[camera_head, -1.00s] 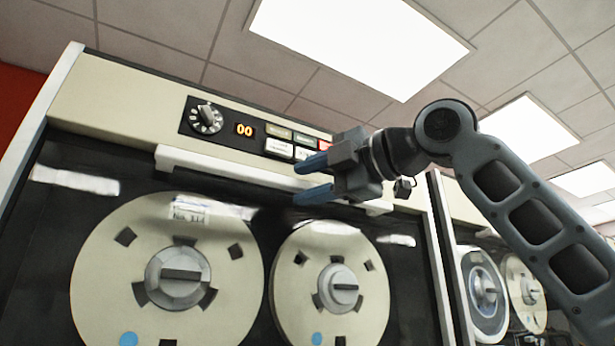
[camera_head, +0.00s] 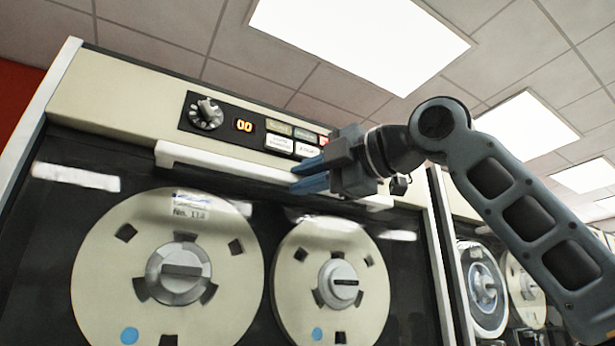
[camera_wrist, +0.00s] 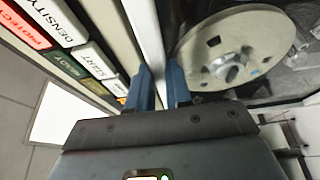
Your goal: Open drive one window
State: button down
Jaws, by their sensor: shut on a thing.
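The drive window (camera_head: 70,231) is a dark glass pane in front of two cream tape reels, the left reel (camera_head: 108,262) and the right reel (camera_head: 293,268). A long white handle bar (camera_head: 215,162) runs along its top edge. My gripper (camera_head: 308,177) is shut on this bar toward its right end, its blue fingers above and below it. In the wrist view the bar (camera_wrist: 147,40) passes between the two fingertips (camera_wrist: 161,84). The window's lower edge is outside the views.
Above the bar sits a panel with a knob (camera_head: 205,114), a lit "00" display (camera_head: 243,126) and several labelled buttons (camera_wrist: 60,20). A second tape drive (camera_head: 482,285) stands to the right, beyond a white cabinet edge (camera_head: 442,250). The space below my gripper is free.

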jog(key=shift+f, duration=0.15)
notch_tip(320, 180, down, 44)
jog(key=b, duration=2.2)
jog(key=shift+r+b, duration=0.25)
jog(key=shift+b, duration=0.05)
jog(key=c, duration=1)
grip_release()
jog(key=shift+c, duration=0.2)
jog(key=shift+d, duration=0.1)
jog(key=v, duration=0.7)
jog(key=shift+s+d, duration=0.25)
jog(key=shift+s, duration=0.05)
jog(key=shift+f, duration=0.1)
